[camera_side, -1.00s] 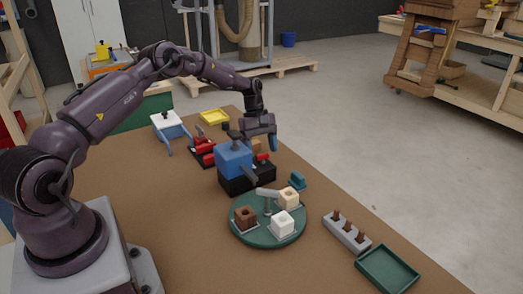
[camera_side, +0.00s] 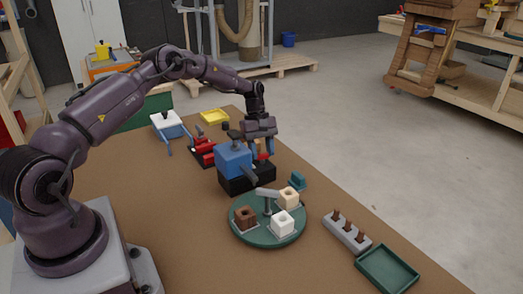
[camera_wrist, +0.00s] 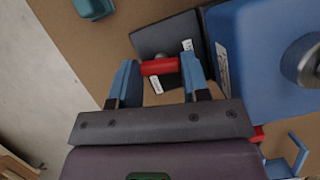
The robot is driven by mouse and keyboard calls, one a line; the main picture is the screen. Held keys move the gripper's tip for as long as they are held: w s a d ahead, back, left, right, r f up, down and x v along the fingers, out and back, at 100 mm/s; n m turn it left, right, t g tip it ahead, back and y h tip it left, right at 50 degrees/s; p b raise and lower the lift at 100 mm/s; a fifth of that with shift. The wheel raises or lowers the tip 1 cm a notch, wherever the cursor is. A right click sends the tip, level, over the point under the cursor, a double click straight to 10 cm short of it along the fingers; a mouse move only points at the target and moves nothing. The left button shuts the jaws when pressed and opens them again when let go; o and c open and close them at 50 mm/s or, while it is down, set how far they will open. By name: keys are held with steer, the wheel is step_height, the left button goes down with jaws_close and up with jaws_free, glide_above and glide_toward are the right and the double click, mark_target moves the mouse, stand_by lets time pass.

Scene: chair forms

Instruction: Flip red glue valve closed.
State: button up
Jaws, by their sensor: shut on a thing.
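The red glue valve (camera_wrist: 160,66) is a short red bar on a dark block with a white label, beside the blue glue unit (camera_wrist: 262,55). In the side view, the valve (camera_side: 263,156) sits at the right of the blue unit (camera_side: 233,160), above its black base (camera_side: 240,185). My gripper (camera_wrist: 159,72) has one blue finger at each end of the red bar and is shut on it. Part of the valve is hidden there by the fingers.
A green turntable (camera_side: 260,238) with several small blocks stands in front of the glue unit. A small teal object (camera_side: 297,181) is close on the right. Red clamps (camera_side: 203,149) lie at the left. A grey peg rack (camera_side: 347,232) and green tray (camera_side: 387,270) are front right.

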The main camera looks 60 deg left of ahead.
steer(key=m, duration=0.2)
steer(key=m+g, duration=0.1)
steer(key=m, duration=0.1)
steer(key=shift+w+m+g+y, duration=0.2)
steer(key=shift+m+g+y, duration=0.1)
steer(key=shift+y, duration=0.1)
steer(key=m+g, duration=0.1)
steer(key=m, duration=0.2)
steer(key=shift+m+y, duration=0.3)
steer(key=shift+y, duration=0.1)
steer(key=m, duration=0.1)
steer(key=m+y, duration=0.1)
steer(key=m, duration=0.1)
steer(key=shift+w+d+r+m+g, duration=0.1)
steer(key=shift+w+d+m+g, duration=0.05)
steer(key=shift+m+g, duration=0.2)
steer(key=shift+d+m+y, duration=0.1)
steer(key=shift+m+y, duration=0.8)
steer(key=shift+m, duration=0.95)
steer(key=o, duration=0.9)
steer(key=v, duration=0.2)
steer(key=s+v, duration=0.1)
steer(key=v, duration=0.5)
steer(key=shift+s+r, duration=0.3)
steer(key=shift+r, duration=0.85)
